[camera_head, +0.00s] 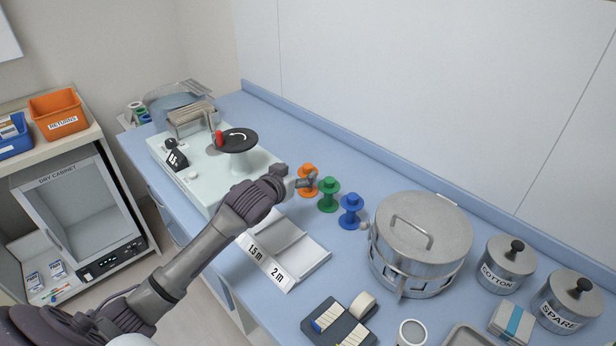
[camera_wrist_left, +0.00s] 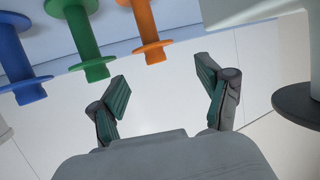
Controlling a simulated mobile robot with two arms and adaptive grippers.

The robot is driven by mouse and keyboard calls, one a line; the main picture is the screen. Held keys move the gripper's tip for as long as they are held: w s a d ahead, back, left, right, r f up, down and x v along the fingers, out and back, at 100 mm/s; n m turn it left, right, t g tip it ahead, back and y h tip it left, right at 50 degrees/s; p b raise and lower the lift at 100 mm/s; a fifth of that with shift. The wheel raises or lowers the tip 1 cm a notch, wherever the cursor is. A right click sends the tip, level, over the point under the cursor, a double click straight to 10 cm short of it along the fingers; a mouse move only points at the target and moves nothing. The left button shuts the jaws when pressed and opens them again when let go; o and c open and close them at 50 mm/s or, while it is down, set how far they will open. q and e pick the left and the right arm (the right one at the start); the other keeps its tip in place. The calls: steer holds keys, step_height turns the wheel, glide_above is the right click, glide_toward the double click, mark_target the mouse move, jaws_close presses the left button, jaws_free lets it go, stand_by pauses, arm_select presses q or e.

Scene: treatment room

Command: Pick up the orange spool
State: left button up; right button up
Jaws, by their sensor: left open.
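The orange spool (camera_head: 307,168) stands on the blue counter, the leftmost of three spools in a row. My left gripper (camera_head: 304,183) is right at it in the head view and covers part of its left side and middle. In the left wrist view, my left gripper (camera_wrist_left: 163,78) is open with nothing between its fingers. There the orange spool (camera_wrist_left: 147,30) shows just beyond the fingertips, nearer the left finger in the picture. I cannot tell whether any finger touches it. My right gripper is not in view.
A green spool (camera_head: 328,195) and a blue spool (camera_head: 350,211) stand close on the right. A winder with a black disc (camera_head: 240,140) is left of the orange spool. A tray marked 1.5 m and 2 m (camera_head: 301,262) lies in front. A large steel drum (camera_head: 420,245) stands right.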

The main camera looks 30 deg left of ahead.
mark_target(306, 169)
arm_select(q)
steer(key=x, duration=0.4)
steer(key=p+x, duration=0.1)
steer(key=x, duration=0.1)
steer(key=shift+w+d+f, duration=0.1)
steer(key=shift+w+d, duration=0.2)
steer(key=shift+w, duration=0.05)
steer(key=shift+s, duration=0.1)
steer(key=shift+c, duration=1.2)
jaws_close()
